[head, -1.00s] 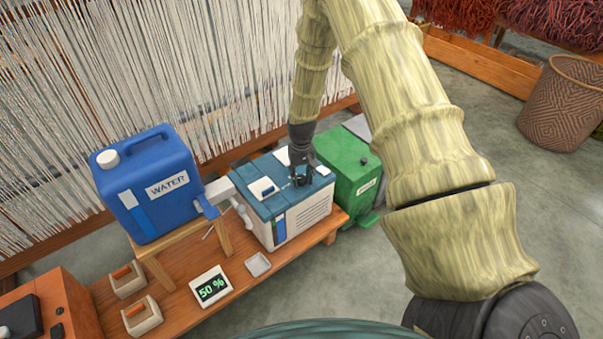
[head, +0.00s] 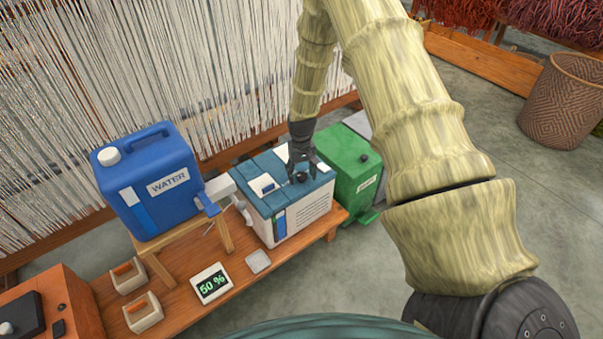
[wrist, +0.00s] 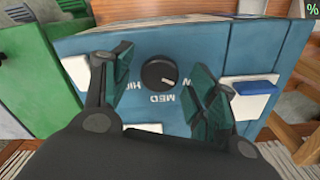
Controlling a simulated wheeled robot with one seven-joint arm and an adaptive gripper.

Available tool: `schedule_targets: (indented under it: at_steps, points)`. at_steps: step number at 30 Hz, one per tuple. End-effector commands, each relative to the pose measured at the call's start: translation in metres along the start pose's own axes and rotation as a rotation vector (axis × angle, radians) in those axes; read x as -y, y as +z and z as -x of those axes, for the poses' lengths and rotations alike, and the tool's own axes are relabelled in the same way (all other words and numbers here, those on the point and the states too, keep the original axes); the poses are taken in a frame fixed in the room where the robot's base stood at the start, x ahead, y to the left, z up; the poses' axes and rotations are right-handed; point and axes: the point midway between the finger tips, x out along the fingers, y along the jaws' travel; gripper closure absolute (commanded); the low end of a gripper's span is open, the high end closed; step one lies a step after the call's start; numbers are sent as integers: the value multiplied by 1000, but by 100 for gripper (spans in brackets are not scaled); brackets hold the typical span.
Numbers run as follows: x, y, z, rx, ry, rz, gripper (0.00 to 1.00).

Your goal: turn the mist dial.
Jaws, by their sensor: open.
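My gripper (wrist: 163,85) is open, with one finger on each side of the dial in the picture. I see clear space between each finger and the dial and cannot tell the height left. In the head view, my gripper (head: 300,178) is over the box's top, and a dark knob shows at its fingertips.
A blue water jug (head: 150,190) stands on a wooden stand to the left, its spout near the box. A green bin (head: 340,170) stands close on the right. A display (head: 212,284) reading 50 % and a small tray (head: 258,261) lie in front. A blue switch (wrist: 256,88) is beside the dial.

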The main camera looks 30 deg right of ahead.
Motion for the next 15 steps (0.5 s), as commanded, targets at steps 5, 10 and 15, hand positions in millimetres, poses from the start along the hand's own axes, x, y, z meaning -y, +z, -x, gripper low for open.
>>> schedule_targets:
  at_steps: [5,10,15]
  points:
    - [0,0,6,-1,0,0,42]
    - [0,-1,26,-2,0,0,42]
    - [0,-1,54,-2,0,0,42]
